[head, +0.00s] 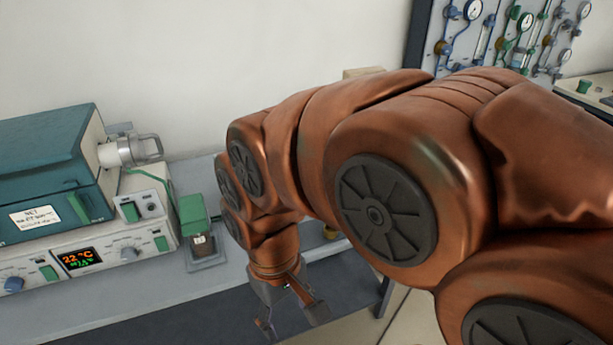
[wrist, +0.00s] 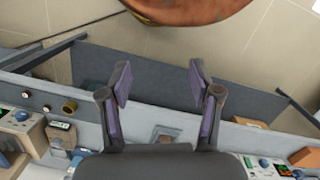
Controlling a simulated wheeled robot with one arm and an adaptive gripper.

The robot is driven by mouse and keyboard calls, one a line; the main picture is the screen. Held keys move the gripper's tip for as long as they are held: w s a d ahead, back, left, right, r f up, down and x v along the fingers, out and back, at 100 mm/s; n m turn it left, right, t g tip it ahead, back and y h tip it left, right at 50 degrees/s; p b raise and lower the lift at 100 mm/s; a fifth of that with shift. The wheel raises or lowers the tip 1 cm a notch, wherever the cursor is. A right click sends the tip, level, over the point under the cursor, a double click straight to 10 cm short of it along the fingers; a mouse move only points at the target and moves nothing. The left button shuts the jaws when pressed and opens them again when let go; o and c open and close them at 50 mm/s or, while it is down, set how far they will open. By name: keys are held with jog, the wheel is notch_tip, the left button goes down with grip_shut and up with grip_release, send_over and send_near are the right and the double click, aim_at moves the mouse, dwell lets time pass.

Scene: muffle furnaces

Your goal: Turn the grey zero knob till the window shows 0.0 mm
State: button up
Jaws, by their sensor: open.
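My gripper (head: 291,320) hangs at the front edge of the bench in the head view, jaws apart and empty. The wrist view shows the two fingers (wrist: 160,80) spread wide with nothing between them. I cannot pick out the grey zero knob or a reading in mm for sure in either view. A small device (wrist: 61,138) with a dark window stands left of the fingers in the wrist view; its window is too small to read. A green-topped device (head: 194,214) stands on the bench left of my gripper in the head view, and my arm hides what is behind it.
A teal furnace (head: 50,165) stands at the left on a control unit (head: 160,240) whose display shows 22 °C. The grey bench (head: 150,295) has bare room along its front edge. A gauge panel (head: 500,35) is on the back wall at right.

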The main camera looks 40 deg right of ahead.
jog(key=w+d+r+m, duration=0.1)
jog(key=w+d+r, duration=0.1)
jog(key=w+d, duration=0.9)
jog(key=w+d+r+m, duration=0.1)
jog(key=w+d+r, duration=0.1)
jog(key=w+d, duration=0.9)
jog(key=w+d+f, duration=0.4)
jog(key=w+d, duration=0.1)
jog(key=d, duration=0.2)
jog(key=w+d+f+n+t+b, duration=0.1)
jog(key=w+d+f, duration=0.3)
jog(key=d, duration=0.2)
jog(key=w+d+f+n, duration=0.1)
jog(key=w+d+f, duration=0.3)
jog(key=d, duration=0.3)
jog(key=shift+w+d+f+t+b, duration=0.15)
jog(key=shift+w+d+b, duration=0.05)
jog(key=shift+w, duration=0.25)
jog(key=shift+w+d+f+t+b, duration=0.15)
jog(key=shift+w, duration=0.25)
jog(key=shift+d+f, duration=0.45)
jog(key=shift+f+p, duration=0.85)
jog(key=shift+f, duration=2.85)
jog(key=shift+c, duration=0.2)
jog(key=c, duration=1.1)
